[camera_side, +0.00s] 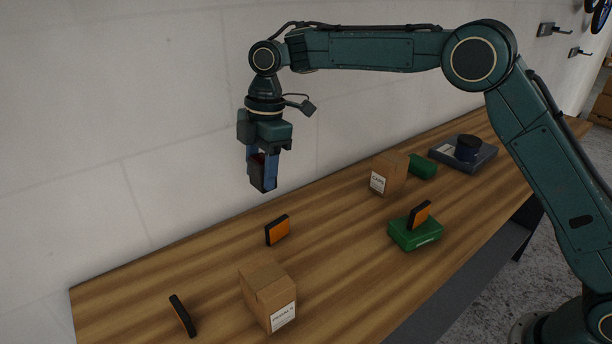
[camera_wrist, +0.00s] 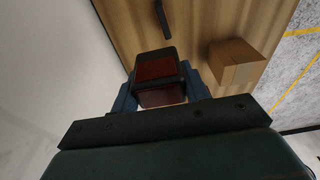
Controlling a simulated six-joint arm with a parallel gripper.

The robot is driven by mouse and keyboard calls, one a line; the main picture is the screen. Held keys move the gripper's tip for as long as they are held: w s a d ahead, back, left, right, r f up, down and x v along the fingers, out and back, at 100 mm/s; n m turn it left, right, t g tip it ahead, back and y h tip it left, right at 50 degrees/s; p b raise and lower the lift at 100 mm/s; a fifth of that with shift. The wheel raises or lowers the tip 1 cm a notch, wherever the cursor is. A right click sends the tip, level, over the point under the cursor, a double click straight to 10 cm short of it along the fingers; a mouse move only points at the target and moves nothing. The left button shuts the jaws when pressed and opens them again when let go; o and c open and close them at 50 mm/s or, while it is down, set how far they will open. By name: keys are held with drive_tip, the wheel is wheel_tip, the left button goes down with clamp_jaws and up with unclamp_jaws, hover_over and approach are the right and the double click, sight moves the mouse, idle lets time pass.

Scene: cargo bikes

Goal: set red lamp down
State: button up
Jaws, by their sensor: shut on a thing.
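My gripper (camera_side: 264,178) is shut on the red lamp, a small block with a black housing and a dark red face. In the side view the red lamp (camera_side: 256,166) is mostly hidden by the blue fingers. It hangs well above the wooden table, toward the wall side. In the wrist view the red lamp (camera_wrist: 157,70) sits between the two blue fingers, its red face toward the camera.
Orange lamps stand on the table (camera_side: 215,262): one (camera_side: 277,230) below my gripper, another (camera_side: 420,214) on a green box (camera_side: 414,234).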

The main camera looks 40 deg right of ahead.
drive_tip(key=s+d+r, duration=0.1)
drive_tip(key=d+r, duration=0.2)
drive_tip(key=d, duration=0.6)
drive_tip(key=s+d+r, duration=0.2)
drive_tip(key=d+r, duration=0.1)
drive_tip(key=d, duration=0.7)
drive_tip(key=shift+s+d+r, duration=0.25)
drive_tip(key=shift+s, duration=0.05)
drive_tip(key=shift+f, duration=0.1)
wheel_tip(320, 180, down, 16)
drive_tip(key=shift+r, duration=0.25)
drive_tip(key=shift+f, duration=2.1)
drive_tip(key=shift+f, duration=0.2)
